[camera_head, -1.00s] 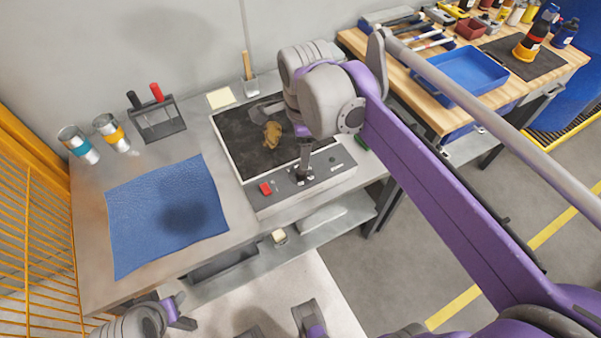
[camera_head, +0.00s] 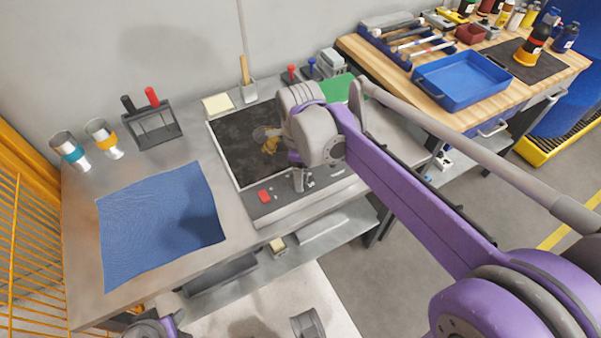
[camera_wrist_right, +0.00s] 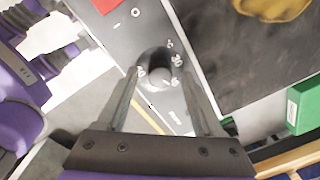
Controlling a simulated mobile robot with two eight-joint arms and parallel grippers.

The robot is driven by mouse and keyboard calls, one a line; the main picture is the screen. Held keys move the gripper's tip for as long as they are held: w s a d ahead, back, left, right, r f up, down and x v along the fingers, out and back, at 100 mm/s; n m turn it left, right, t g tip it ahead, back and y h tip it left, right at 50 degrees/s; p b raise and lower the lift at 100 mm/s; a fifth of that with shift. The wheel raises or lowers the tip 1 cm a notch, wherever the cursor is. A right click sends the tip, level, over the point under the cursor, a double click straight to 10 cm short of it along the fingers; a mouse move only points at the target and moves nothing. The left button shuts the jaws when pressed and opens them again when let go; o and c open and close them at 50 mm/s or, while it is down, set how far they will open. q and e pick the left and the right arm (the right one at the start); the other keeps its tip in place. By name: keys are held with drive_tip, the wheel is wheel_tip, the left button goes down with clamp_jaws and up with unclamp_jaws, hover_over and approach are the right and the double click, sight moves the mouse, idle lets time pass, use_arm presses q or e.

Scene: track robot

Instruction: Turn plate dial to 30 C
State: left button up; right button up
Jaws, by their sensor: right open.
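The plate (camera_head: 225,140) is a dark-topped, grey-framed unit on the bench, with a control panel (camera_head: 262,209) along its front. The round dark dial (camera_wrist_right: 154,60) sits on this panel in the right wrist view, with small white marks around it. I cannot read its setting surely. My right gripper (camera_wrist_right: 157,78) is open, its two fingers on either side of the dial; I cannot tell whether they touch it. In the head view my right gripper (camera_head: 299,181) points down at the panel and hides the dial. My left gripper is not clearly seen.
A red switch (camera_head: 264,196) is on the panel, left of the dial. A brown lump (camera_head: 270,146) lies on the dark top. A blue cloth (camera_head: 160,225) lies to the left. A green item (camera_head: 340,88) lies behind my right arm. A blue tray (camera_head: 462,80) is on the wooden bench.

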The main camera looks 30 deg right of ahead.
drive_tip(key=shift+f, duration=0.2)
clamp_jaws()
idle(0.3)
